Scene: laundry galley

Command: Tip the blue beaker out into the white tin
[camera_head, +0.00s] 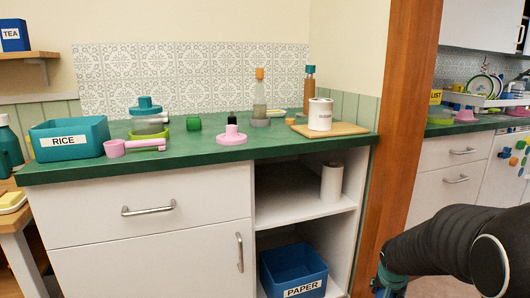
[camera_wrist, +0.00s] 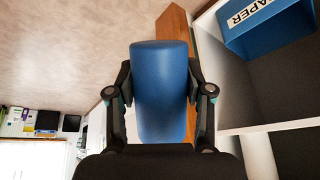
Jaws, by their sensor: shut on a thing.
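The blue beaker (camera_wrist: 160,95) is between the two fingers of my gripper (camera_wrist: 160,88) in the wrist view. The fingers press on its sides; its mouth and contents cannot be seen. In the head view my gripper (camera_head: 388,282) is at the bottom edge, in front of the wooden post and below counter height, partly out of frame. The white tin (camera_head: 320,115), with a small dark label, stands upright on a wooden board at the right end of the green counter. My gripper is well below it and apart from it. The tin's inside is hidden.
The wooden board (camera_head: 351,129) lies under the tin. Two bottles (camera_head: 309,92) (camera_head: 260,100) stand behind it; a pink lidded piece (camera_head: 232,138) is to the left. A white cylinder (camera_head: 331,184) and a blue PAPER bin (camera_head: 293,270) occupy the open shelves. The wooden post (camera_head: 400,130) rises beside the counter.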

